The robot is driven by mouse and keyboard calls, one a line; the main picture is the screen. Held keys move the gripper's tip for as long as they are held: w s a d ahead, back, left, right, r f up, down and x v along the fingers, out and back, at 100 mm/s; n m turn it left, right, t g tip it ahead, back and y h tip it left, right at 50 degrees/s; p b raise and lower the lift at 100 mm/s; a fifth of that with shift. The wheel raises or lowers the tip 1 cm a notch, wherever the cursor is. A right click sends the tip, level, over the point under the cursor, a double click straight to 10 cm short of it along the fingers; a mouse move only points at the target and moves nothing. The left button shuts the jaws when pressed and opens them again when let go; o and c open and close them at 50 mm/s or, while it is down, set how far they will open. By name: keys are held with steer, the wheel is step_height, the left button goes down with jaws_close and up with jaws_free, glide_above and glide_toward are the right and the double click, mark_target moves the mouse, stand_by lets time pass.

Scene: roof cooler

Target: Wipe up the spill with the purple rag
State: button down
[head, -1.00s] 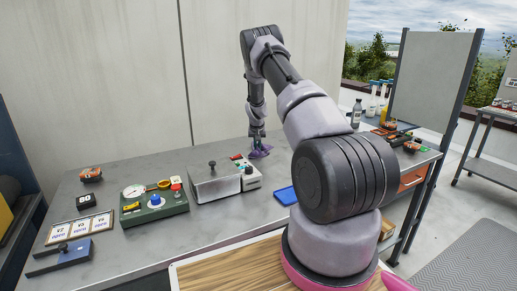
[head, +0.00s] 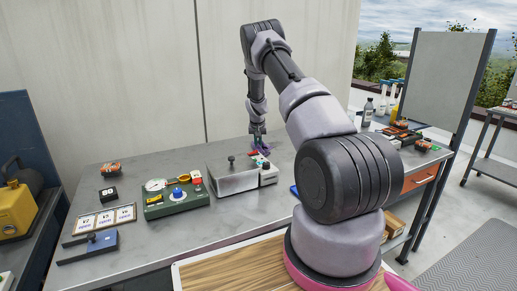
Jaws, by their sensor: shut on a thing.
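The purple rag (head: 262,147) shows as a small patch at my gripper's tips, low over the back of the grey workbench (head: 190,218). My gripper (head: 259,143) points down and is shut on the rag, just behind the metal box with the small white unit. I cannot tell whether the rag touches the bench top. I see no spill in this view; the bench behind my arm is hidden.
The metal box (head: 232,178) and the white unit (head: 268,175) stand in front of my gripper. A green gauge panel (head: 172,199) is to their left. A grey bottle (head: 368,112) stands at the right.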

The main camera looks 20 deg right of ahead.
step_height(320, 180, up, 10)
steer(key=shift+f, duration=0.2)
stand_by(0.9)
